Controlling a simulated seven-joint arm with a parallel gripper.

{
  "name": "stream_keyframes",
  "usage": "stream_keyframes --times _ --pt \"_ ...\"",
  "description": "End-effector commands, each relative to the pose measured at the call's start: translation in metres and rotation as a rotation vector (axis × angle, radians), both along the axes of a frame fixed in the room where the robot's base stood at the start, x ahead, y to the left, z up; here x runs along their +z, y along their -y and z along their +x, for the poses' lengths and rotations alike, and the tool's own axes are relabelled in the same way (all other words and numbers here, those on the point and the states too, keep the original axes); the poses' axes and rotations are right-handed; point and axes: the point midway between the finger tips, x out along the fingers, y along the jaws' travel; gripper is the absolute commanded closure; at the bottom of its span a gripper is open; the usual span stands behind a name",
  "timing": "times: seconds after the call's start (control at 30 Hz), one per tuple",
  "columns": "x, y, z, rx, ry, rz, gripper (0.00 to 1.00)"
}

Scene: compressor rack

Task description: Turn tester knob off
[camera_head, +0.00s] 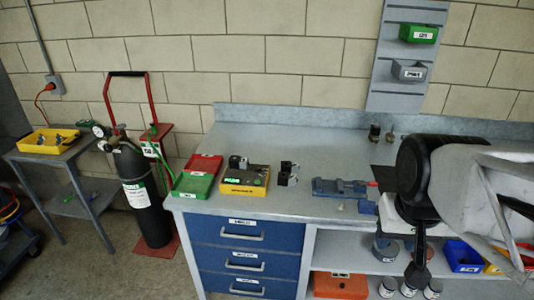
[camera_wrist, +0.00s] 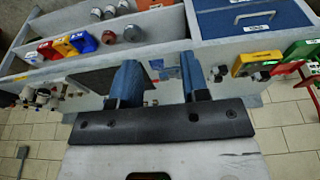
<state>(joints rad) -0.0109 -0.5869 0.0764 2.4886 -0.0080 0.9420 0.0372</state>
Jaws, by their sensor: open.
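The tester appears to be the yellow box (camera_head: 244,181) on the bench top, left of centre in the head view. It has a dark top with a green patch and small grey and black parts at its back left. Its knob is too small to make out, so its setting cannot be told. The yellow box also shows small at the right of the wrist view (camera_wrist: 256,62). My gripper (camera_wrist: 158,82) is open with nothing between its two fingers, and is well apart from the box. In the head view my arm is at the right, and the fingertips cannot be made out.
Red and green trays (camera_head: 194,183) lie left of the yellow box. A black fitting (camera_head: 288,174) and a blue vise (camera_head: 340,188) stand to its right. Blue drawers (camera_head: 248,234) are below. A gas cylinder (camera_head: 142,195) stands left of the bench.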

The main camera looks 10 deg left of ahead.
Motion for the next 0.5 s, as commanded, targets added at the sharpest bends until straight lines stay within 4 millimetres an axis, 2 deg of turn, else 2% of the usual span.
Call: stream_keyframes --times 0.5 --pt "0.022 -0.038 0.117 -0.003 -0.048 0.023 0.58"
